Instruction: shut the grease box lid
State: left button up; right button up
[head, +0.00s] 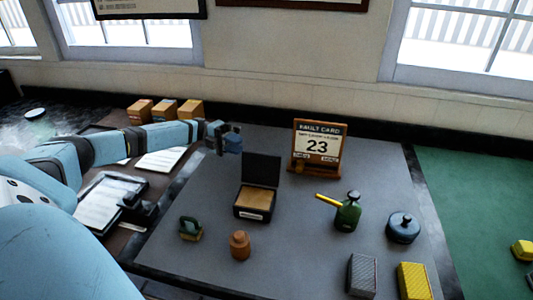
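The grease box (254,203) stands near the middle of the grey table mat. It is dark with a tan inside and a pale label on its front. Its black lid (261,169) stands upright at the back edge, so the box is open. My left gripper (232,143) is at the end of the blue arm from the left. It is above and behind the lid, a little to its left, and apart from it. Its fingers are small and dark here, and I cannot tell whether they are open. My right gripper is not in view.
A green oil can (347,212) with a yellow spout and a blue round pot (403,227) stand right. A brown jar (239,245) and a small green item (190,228) are in front. Mat around the box is clear.

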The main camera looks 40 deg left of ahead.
aim_at(264, 156)
pick_arm(q)
jog(key=d, duration=0.3)
jog(key=w+d+p, duration=0.1)
jog(key=d, duration=0.6)
jog(key=shift+w+d+r+p, duration=0.1)
jog(key=shift+w+d+p, duration=0.1)
jog(key=shift+p, duration=0.15)
grip_shut()
